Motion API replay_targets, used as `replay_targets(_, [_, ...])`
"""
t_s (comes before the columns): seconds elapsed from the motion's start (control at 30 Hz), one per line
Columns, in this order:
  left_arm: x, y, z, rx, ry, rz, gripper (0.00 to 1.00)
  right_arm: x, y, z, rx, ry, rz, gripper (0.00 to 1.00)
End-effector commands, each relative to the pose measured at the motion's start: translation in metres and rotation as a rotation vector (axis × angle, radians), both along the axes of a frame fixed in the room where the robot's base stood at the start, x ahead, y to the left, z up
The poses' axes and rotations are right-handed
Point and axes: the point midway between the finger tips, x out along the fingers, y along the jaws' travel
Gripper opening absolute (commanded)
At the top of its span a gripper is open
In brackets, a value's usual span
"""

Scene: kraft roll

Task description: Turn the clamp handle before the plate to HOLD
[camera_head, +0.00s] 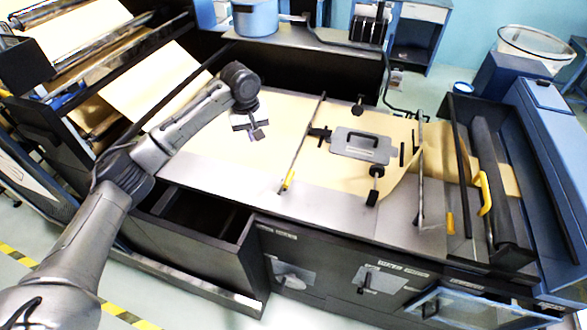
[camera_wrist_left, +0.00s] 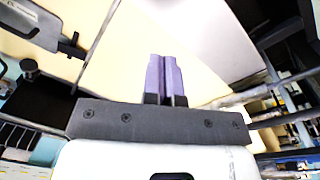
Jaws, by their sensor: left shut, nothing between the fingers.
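The grey plate (camera_head: 361,146), with a dark handle on top, lies on the kraft paper on the table. The black clamp handle before it (camera_head: 376,172) stands near the plate's front right edge; its marking is too small to read. My left gripper (camera_head: 257,132) is over the paper to the left of the plate, well apart from the clamp handle. In the left wrist view its purple fingers (camera_wrist_left: 166,80) are together, with nothing between them. A corner of a grey plate (camera_wrist_left: 32,20) shows at upper left there. My right gripper is in neither view.
Other black clamps stand behind the plate (camera_head: 358,105) and left of it (camera_head: 319,132). A dark roller (camera_head: 497,180) is at right. An open drawer (camera_head: 200,222) is at front left.

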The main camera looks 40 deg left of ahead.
Motion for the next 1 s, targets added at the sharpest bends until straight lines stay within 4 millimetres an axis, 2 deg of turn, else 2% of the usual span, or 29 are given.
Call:
replay_targets(0.03, [-0.003,-0.014,0.003,-0.06,0.001,-0.121,0.0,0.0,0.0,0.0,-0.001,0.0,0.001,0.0])
replay_targets(0.1, [-0.006,-0.025,0.005,-0.116,0.001,-0.258,0.0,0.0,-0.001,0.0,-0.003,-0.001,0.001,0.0])
replay_targets(0.2, [-0.006,-0.029,0.005,-0.136,-0.014,-0.388,0.0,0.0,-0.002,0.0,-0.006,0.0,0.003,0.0])
replay_targets(0.47, [-0.005,-0.03,0.0,-0.123,-0.03,-0.52,0.0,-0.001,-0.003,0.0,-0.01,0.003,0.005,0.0])
replay_targets(0.67, [-0.004,-0.035,-0.028,-0.122,-0.027,-0.523,0.0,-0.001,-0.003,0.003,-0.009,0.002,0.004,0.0])
replay_targets(1.0, [0.0,-0.047,-0.089,-0.122,-0.028,-0.522,0.0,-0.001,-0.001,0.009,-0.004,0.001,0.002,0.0])
